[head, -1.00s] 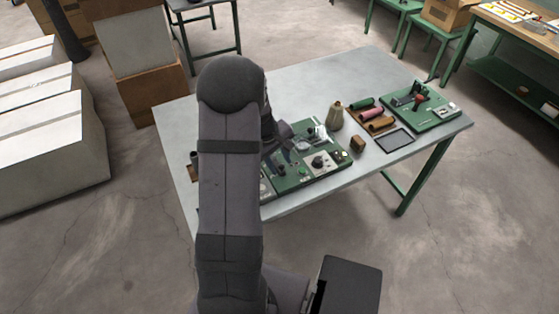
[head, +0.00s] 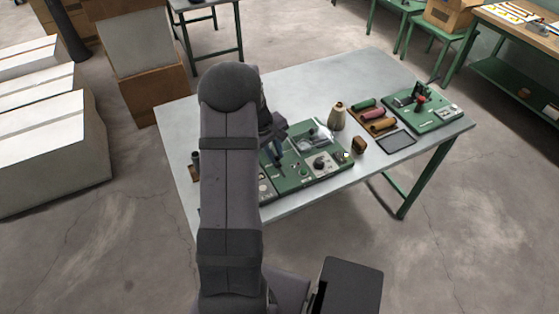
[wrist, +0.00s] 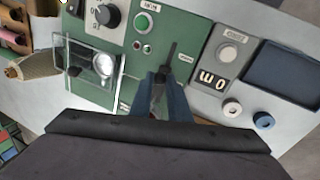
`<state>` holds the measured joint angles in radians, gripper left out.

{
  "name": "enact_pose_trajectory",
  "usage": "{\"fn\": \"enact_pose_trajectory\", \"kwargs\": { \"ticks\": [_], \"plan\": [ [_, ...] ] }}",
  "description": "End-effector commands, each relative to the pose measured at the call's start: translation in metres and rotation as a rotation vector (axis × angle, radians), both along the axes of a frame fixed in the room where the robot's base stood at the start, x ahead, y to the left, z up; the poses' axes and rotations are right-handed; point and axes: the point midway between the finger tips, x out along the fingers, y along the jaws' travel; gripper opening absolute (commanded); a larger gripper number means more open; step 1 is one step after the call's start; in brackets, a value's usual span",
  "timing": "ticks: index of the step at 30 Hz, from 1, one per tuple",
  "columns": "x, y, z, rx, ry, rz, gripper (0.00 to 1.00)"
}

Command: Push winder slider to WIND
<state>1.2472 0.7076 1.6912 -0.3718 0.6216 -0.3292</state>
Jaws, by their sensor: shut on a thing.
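The green control panel (head: 318,176) lies on the grey table; it also fills the middle of the wrist view (wrist: 130,80). My gripper (wrist: 160,84) is over the panel, with its blue fingers close together around a dark upright lever. A thin dark stem or slot (wrist: 171,52) shows just beyond the fingertips, beside a small label too blurred to read. The fingers hide the lower part of the lever. In the head view my gripper (head: 276,152) is at the panel's left part, partly behind my arm.
A grey section with a W O display (wrist: 212,79) lies to the right. A cone spool (head: 337,116) and a spool tray (head: 371,119) stand right of the panel.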

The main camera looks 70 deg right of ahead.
Motion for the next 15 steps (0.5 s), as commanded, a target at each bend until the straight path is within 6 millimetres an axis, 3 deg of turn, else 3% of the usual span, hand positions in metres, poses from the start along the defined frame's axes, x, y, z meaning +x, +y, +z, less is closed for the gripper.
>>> {"fn": "enact_pose_trajectory", "kwargs": {
  "ticks": [13, 14, 15],
  "plan": [
    [0.0109, -0.0108, 0.0013, -0.007, -0.004, 0.002, 0.0],
    [0.0111, -0.011, 0.0015, -0.008, -0.005, 0.002, 0.21],
    [0.011, -0.0108, 0.0014, -0.007, -0.004, 0.002, 0.31]
  ]
}}
